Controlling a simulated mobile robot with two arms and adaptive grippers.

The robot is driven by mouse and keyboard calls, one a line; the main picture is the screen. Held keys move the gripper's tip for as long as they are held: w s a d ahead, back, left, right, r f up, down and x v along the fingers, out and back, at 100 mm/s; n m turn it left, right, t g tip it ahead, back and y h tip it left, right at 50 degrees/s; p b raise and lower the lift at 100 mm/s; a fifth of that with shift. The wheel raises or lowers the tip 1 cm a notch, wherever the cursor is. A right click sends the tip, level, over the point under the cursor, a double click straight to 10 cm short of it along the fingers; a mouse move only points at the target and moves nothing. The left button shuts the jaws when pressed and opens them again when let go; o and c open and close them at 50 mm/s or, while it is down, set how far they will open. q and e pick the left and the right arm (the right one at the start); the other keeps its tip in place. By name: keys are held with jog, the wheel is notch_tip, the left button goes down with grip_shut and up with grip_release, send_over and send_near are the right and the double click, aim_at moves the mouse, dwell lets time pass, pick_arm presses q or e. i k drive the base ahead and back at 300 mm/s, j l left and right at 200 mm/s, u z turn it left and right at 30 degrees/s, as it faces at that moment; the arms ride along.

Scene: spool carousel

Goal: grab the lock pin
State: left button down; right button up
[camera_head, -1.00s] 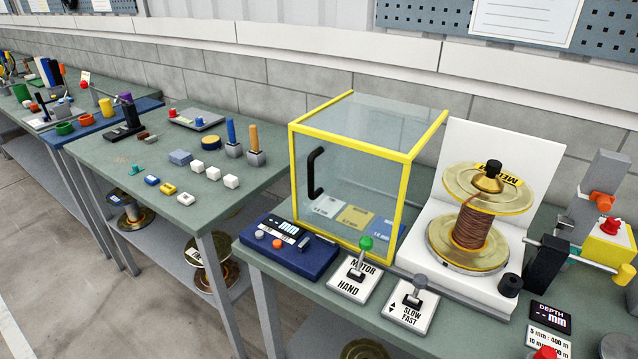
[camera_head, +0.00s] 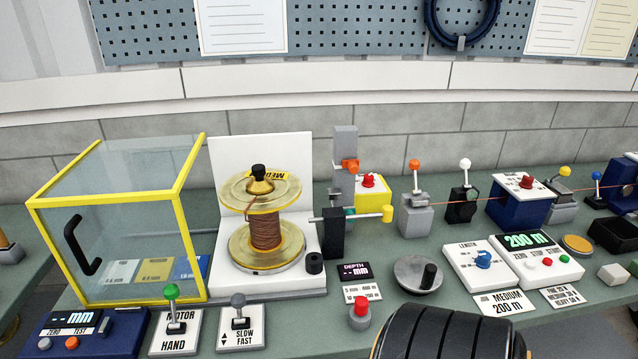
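A grey horizontal rod with a yellow knob (camera_head: 387,213) passes through an upright black block (camera_head: 333,233) to the right of the spool; it looks like the lock pin, but no label confirms this. The rod's left end points at the spool (camera_head: 265,230), which has clear amber flanges and brown wire and stands upright on a white stand (camera_head: 222,160). A black knob tops the spool's hub. Neither of my grippers shows in the head view.
A yellow-framed clear guard box (camera_head: 190,180) with a black handle stands left of the spool. In front are the motor/hand lever (camera_head: 172,300), the slow/fast lever (camera_head: 240,310) and a red button (camera_head: 360,308). A grey crank disc (camera_head: 419,275) and length panel (camera_head: 483,262) lie right.

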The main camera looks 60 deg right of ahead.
aim_at(361, 303)
jog(key=z, duration=2.15)
